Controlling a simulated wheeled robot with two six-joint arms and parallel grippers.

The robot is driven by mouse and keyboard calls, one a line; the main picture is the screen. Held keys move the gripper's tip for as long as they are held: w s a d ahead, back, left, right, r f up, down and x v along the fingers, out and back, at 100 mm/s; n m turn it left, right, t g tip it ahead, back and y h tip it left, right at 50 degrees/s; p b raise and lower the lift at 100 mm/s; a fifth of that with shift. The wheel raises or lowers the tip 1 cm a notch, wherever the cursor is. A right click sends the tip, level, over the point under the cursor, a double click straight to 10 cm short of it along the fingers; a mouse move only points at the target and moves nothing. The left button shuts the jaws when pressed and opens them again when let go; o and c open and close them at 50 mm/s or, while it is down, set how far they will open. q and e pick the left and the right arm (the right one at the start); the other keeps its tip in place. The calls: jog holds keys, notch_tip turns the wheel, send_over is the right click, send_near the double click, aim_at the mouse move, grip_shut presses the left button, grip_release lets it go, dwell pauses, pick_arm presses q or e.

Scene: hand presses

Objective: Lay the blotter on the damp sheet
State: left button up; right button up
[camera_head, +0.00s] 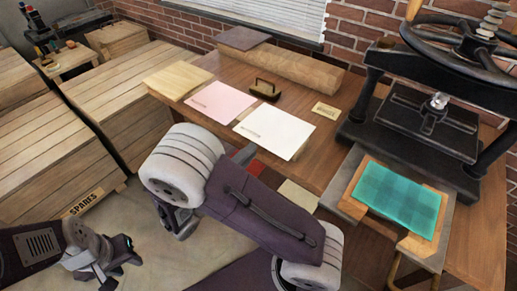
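A pink sheet (220,103) lies flat on the wooden table, with small print near its left corner. A white sheet (274,131) lies to its right, also flat and printed at one corner. I cannot tell from the picture which is the blotter or which is damp. A teal checked piece (396,197) lies on a tan board at the front of the press. My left gripper (127,252) is low at the lower left, away from the table; its opening is unclear. My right arm crosses the middle; its gripper is mostly hidden, with perhaps a grey tip (245,154) showing near the white sheet.
A black hand press (430,110) stands at the right. A cream stack (178,80), a dark-handled tool (264,90), a small tan card (325,111) and a long brown roll (285,68) are on the table (335,150). Wooden crates (125,95) fill the left.

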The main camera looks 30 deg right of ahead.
pick_arm(q)
jog(key=shift+r+p, duration=0.25)
jog(key=shift+p, duration=0.45)
pick_arm(e)
jog(key=shift+x, duration=2.15)
jog(key=shift+c, duration=0.4)
